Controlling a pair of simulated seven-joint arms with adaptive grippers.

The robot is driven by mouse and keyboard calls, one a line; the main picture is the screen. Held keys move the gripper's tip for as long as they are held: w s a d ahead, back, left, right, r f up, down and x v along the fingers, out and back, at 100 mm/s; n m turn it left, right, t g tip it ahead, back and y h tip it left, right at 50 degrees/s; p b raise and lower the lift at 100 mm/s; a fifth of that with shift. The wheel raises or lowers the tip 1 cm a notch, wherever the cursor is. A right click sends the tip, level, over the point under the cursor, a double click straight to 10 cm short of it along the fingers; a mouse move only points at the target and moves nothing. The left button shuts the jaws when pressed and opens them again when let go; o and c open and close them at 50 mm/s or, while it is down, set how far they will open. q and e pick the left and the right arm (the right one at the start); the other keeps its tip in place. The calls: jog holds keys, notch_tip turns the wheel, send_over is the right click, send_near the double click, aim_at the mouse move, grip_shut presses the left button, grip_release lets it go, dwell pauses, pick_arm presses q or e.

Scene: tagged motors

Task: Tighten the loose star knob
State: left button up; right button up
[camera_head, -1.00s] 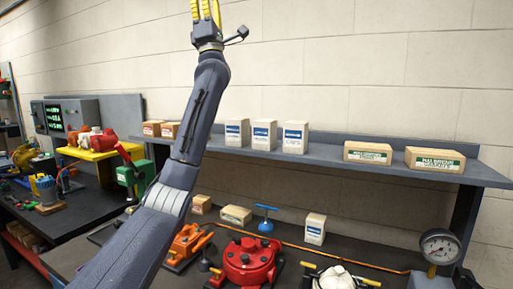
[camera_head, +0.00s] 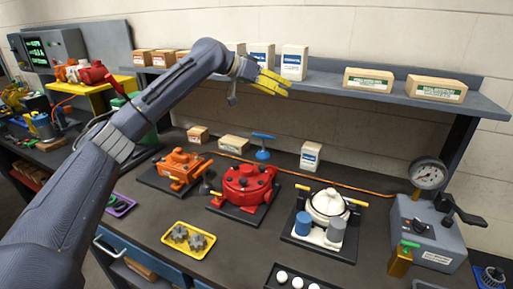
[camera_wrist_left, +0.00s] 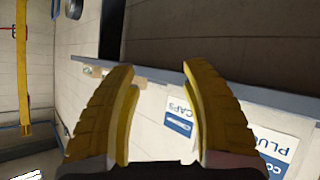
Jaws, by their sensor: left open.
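My left gripper (camera_head: 274,83) is raised in front of the wall shelf, near the white boxes, above the bench. Its yellow fingers also show in the left wrist view (camera_wrist_left: 158,80), apart with nothing between them. Two dark star-shaped knobs (camera_head: 180,233) (camera_head: 198,241) lie in a yellow tray (camera_head: 174,249) at the bench front. An orange motor (camera_head: 183,165), a red motor (camera_head: 248,182) and a white motor (camera_head: 328,204) stand on dark plates behind. I cannot tell which knob is loose. My right gripper is out of view.
The shelf (camera_head: 385,91) carries cartons and white boxes (camera_head: 294,62). A gauge (camera_head: 427,175) tops a grey box (camera_head: 432,235) at right. A purple tray (camera_head: 120,204) and a dark tray of white round pieces (camera_head: 296,278) lie in front. An orange hose (camera_head: 278,168) runs behind the motors.

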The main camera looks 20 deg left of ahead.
pick_arm(q)
jog(key=s+a+f+m+g+y, duration=0.2)
jog(key=s+a+f+g+y, duration=0.15)
jog(key=f, duration=0.55)
jog(key=m+g+y, duration=0.1)
jog(key=y, duration=0.2)
send_near(262, 166)
jog(key=x, duration=0.9)
jog(key=shift+d+f, duration=0.1)
grip_shut()
